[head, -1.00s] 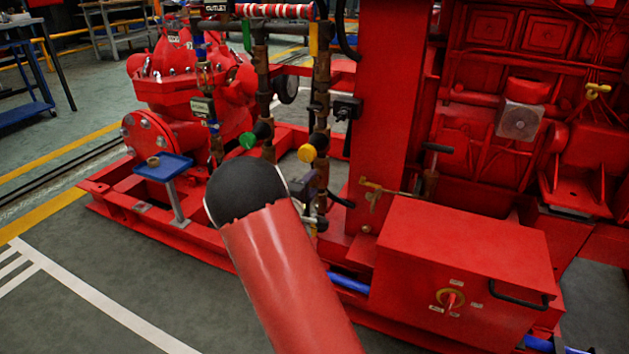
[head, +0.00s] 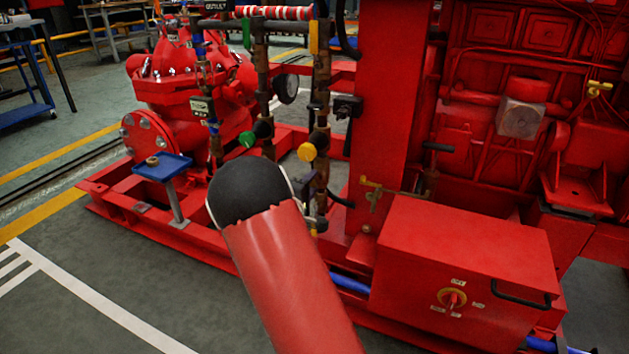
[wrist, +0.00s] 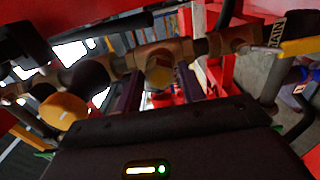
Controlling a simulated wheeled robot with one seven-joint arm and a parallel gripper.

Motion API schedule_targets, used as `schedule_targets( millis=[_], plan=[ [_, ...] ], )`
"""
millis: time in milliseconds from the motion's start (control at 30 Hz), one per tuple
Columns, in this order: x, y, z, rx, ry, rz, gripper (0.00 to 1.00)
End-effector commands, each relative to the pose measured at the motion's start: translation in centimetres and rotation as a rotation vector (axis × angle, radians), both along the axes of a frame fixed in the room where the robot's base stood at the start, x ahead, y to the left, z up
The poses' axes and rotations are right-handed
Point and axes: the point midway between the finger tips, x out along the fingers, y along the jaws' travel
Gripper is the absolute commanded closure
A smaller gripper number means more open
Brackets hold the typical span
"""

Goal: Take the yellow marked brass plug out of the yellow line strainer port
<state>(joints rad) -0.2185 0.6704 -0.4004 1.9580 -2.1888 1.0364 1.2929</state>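In the wrist view a brass plug (wrist: 158,77) with a yellowish face sits in a brass fitting (wrist: 160,52) on the pipe line, which looks like the strainer. My gripper (wrist: 158,92) is open, with its dark fingers apart to the left and right below the plug. A gap shows between them, and I cannot tell whether the fingertips reach the plug. In the head view the gripper is mostly hidden behind my arm, near the lower end of the yellow-marked line (head: 320,125). The plug cannot be made out there.
A yellow round cap (head: 307,152) and a green one (head: 247,139) stick out from the two pipe lines. A small blue tray (head: 162,166) stands on a post to the left. A red box (head: 465,262) is at right. The floor at front left is clear.

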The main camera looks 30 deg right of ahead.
Motion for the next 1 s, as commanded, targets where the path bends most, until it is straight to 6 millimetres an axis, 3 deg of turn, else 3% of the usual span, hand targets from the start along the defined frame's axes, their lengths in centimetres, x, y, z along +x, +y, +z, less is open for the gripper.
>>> schedule_targets(
  millis=[33,300,1000],
  plan=[
    [0.01,0.01,0.00,0.000,0.000,0.000,0.67],
    [0.01,0.02,0.00,-0.001,0.001,0.000,1.00],
    [-0.04,0.10,-0.06,0.000,0.000,0.001,1.00]
  ],
)
